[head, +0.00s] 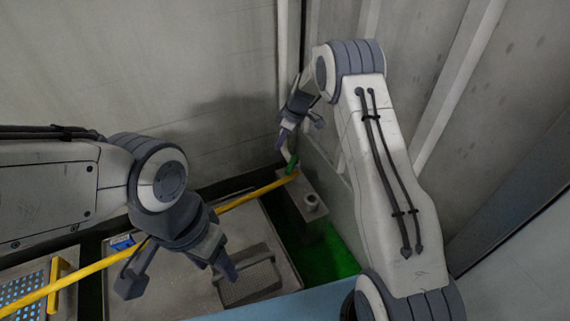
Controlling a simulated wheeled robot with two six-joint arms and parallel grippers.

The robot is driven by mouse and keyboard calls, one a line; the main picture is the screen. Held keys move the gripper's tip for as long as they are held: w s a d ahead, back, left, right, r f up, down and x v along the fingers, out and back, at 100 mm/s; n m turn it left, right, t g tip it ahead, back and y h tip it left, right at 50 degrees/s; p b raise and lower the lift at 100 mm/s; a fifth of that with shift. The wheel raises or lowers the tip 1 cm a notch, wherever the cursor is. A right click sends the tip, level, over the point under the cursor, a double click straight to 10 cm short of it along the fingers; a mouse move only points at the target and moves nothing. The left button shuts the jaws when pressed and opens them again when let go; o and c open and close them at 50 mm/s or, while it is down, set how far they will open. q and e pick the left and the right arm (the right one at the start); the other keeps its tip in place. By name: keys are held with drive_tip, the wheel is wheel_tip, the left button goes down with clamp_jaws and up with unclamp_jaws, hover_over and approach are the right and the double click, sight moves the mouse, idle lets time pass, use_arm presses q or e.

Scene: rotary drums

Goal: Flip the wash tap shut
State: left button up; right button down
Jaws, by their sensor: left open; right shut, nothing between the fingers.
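A small green lever (292,163), which looks like the tap's handle, stands by the far end of the yellow rail, above a grey box-shaped block. A pale, narrow piece shows just above it. My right gripper (283,140) points down from above, shut and empty, with its tips just above the lever. Whether they touch it is too small to tell. My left gripper (226,266) is open and empty, over the grey tray at the lower left, well away from the lever. The tap body is not clearly visible.
A yellow rail (249,195) runs diagonally under my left arm to the block. The block (322,215) carries a short round pipe stub (311,202). A grey tray (281,262) holds a dark ribbed pad (250,279). Green floor (335,262) shows beside the block. Walls close in behind and right.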

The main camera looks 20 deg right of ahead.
sight(292, 165)
drive_tip(key=shift+w+d+f, duration=0.3)
drive_tip(key=shift+d+f, duration=0.1)
drive_tip(key=shift+d, duration=0.05)
wheel_tip(292, 165, down, 9)
drive_tip(key=b, duration=0.6)
drive_tip(key=shift+s+d+f, duration=0.2)
drive_tip(key=shift+s+d, duration=0.05)
